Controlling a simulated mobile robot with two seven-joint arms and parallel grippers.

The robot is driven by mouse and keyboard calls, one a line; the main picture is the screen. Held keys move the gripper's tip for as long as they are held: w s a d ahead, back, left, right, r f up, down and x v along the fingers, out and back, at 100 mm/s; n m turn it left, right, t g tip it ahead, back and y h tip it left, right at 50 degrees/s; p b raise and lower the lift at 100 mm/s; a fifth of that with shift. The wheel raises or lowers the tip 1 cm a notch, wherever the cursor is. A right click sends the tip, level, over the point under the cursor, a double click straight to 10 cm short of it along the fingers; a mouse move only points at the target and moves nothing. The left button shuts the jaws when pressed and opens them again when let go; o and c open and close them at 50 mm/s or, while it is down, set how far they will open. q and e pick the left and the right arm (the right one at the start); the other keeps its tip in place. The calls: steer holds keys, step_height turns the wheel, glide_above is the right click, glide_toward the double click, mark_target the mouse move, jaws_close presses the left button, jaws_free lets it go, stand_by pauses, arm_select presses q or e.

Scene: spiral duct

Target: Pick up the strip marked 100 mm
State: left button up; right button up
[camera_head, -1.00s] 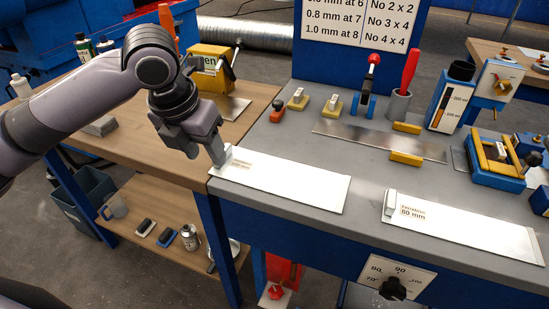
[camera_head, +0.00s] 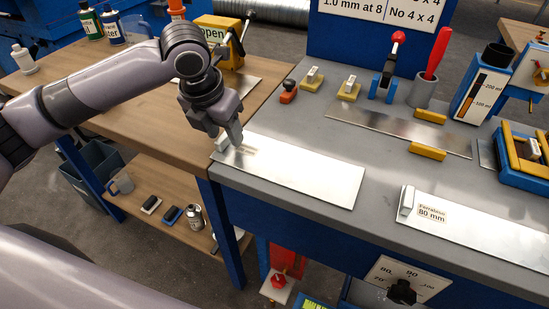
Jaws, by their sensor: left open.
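A bright metal strip (camera_head: 300,174) lies flat at the left end of the grey bench, with a small pale block (camera_head: 221,143) at its left end. Its label cannot be read here. A second strip (camera_head: 485,232) lies to the right, labelled 80 mm, with a similar block (camera_head: 406,202) at its left end. My left gripper (camera_head: 233,140) is open and points down at the left end of the first strip, beside the block, partly covering that end. I cannot tell if it touches. My right gripper is not in view.
On the grey bench (camera_head: 330,131) stand a red-handled tool in a cup (camera_head: 424,92), yellow bars (camera_head: 428,152), a red-knobbed blue clamp (camera_head: 386,88) and a blue-and-yellow fixture (camera_head: 525,160). A wooden bench (camera_head: 130,110) adjoins at left. A dial (camera_head: 402,290) is on the front.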

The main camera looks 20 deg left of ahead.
arm_select(q)
jaws_close()
